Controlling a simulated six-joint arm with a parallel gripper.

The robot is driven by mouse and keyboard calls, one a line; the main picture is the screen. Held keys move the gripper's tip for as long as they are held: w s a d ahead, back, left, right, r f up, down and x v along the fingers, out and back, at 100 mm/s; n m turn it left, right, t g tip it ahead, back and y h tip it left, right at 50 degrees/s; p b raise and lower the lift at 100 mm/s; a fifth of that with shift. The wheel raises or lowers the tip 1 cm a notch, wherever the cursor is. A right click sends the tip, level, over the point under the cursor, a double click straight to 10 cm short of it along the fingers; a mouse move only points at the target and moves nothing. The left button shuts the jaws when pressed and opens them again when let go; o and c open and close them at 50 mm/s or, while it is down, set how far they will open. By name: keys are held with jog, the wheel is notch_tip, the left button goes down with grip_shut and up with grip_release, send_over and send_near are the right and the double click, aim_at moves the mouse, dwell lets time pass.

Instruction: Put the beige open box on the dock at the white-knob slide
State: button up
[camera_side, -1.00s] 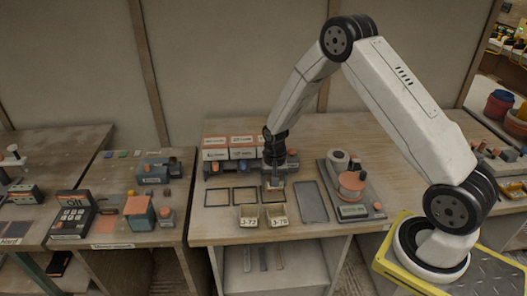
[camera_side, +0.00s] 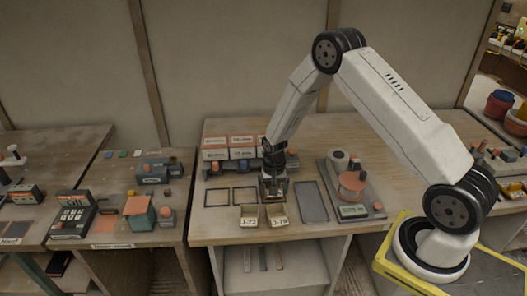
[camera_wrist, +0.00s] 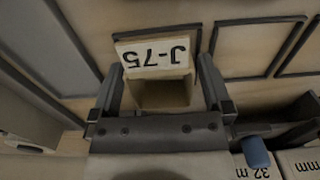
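A beige open box marked J-75 (camera_wrist: 155,56) stands on the table between the fingers of my gripper (camera_wrist: 162,80) in the wrist view. The fingers flank its sides, look spread and appear slightly apart from it. Its label is upside down in that view, and a dark dock outline shows around its far edge. In the side view my gripper (camera_side: 274,191) is low over the table and mostly hides this box. The slide unit (camera_side: 222,169) stands behind it. A blue knob (camera_wrist: 256,152) shows near the gripper in the wrist view; I cannot make out a white knob.
Two more beige boxes (camera_side: 249,216) (camera_side: 277,215) stand at the front edge. Empty dark outlines (camera_side: 217,197) (camera_side: 245,194) lie left of my gripper. A grey tray (camera_side: 312,202) and a device with a salmon disc (camera_side: 352,186) are to the right. White boxes (camera_side: 242,147) stand behind.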

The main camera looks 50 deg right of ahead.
jog(key=shift+r, duration=0.1)
notch_tip(320, 180, up, 12)
dwell(1.0)
jog(key=shift+r, duration=0.1)
dwell(0.4)
jog(key=s+a+r+n+t, duration=0.1)
jog(key=s+a+r+n, duration=0.2)
jog(key=s, duration=0.5)
jog(key=s+a+r+n+t, duration=0.1)
jog(key=s+a+r+n, duration=0.3)
jog(key=s+a+n, duration=0.2)
jog(key=shift+s+a+t, duration=0.3)
jog(key=shift+s+a, duration=0.1)
jog(key=shift+s, duration=0.55)
